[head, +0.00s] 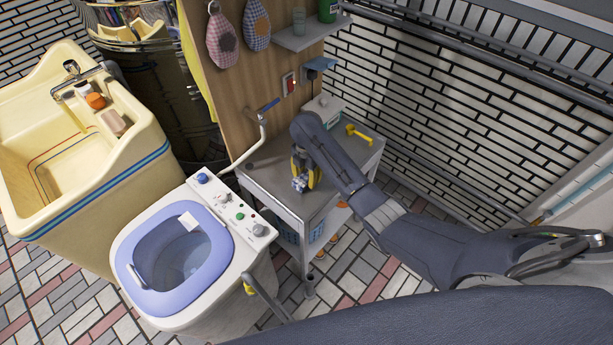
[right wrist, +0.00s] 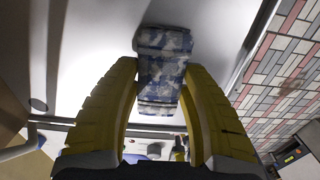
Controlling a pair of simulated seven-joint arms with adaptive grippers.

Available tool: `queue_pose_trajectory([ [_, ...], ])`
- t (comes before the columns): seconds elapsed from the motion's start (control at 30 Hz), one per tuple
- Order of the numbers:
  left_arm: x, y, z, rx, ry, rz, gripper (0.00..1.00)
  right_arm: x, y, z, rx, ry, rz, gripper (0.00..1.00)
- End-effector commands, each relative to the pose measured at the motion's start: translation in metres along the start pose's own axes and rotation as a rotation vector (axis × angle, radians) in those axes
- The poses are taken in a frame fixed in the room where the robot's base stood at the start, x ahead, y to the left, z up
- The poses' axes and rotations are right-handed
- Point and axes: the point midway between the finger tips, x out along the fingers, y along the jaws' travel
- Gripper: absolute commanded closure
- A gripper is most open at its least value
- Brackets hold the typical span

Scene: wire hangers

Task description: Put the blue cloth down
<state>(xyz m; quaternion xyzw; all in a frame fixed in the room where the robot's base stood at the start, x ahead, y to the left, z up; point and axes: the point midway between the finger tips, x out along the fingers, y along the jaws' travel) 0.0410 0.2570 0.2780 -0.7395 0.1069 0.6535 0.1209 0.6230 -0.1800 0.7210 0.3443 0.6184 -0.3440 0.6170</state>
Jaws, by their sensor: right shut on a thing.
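The blue cloth (right wrist: 163,62) is a small folded piece with a blue, grey and white blotchy pattern. My right gripper (head: 300,178) is shut on it, one yellow finger on each side in the right wrist view. In the head view the cloth (head: 299,184) is at the fingertips, low over the front part of the grey table top (head: 262,180). I cannot tell whether it touches the top. A grey bar with a yellow end (head: 249,288) by the washer's lower right looks like part of my left gripper; its opening is hidden.
A white washer with an open lilac-rimmed tub (head: 175,262) stands left of the table, and a cream sink (head: 70,150) beyond it. A white box (head: 322,112) and a yellow object (head: 357,134) are at the table's back. A bent pipe (head: 262,135) crosses its left side.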

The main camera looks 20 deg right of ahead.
Motion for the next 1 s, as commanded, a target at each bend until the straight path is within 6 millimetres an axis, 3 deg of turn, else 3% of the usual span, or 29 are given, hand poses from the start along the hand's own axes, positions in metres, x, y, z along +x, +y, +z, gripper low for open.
queue_pose_trajectory([
  [0.17,0.0,0.0,0.0,0.0,0.0,0.0,0.56,0.002,0.0,0.0,0.0,0.0,0.0,0.83],
  [0.2,0.0,0.0,0.0,0.0,0.0,0.0,0.56,0.003,0.0,0.0,0.0,0.0,0.001,0.53],
  [0.37,0.0,0.0,0.0,0.0,0.0,0.0,0.56,0.002,0.0,0.0,0.0,0.0,0.001,0.35],
  [0.73,0.0,0.0,0.0,0.0,0.0,0.0,0.56,-0.002,0.001,0.0,0.0,0.0,0.001,0.35],
  [1.0,0.0,0.0,0.0,0.0,0.0,0.0,0.56,-0.038,0.001,0.0,-0.001,0.0,0.004,0.35],
])
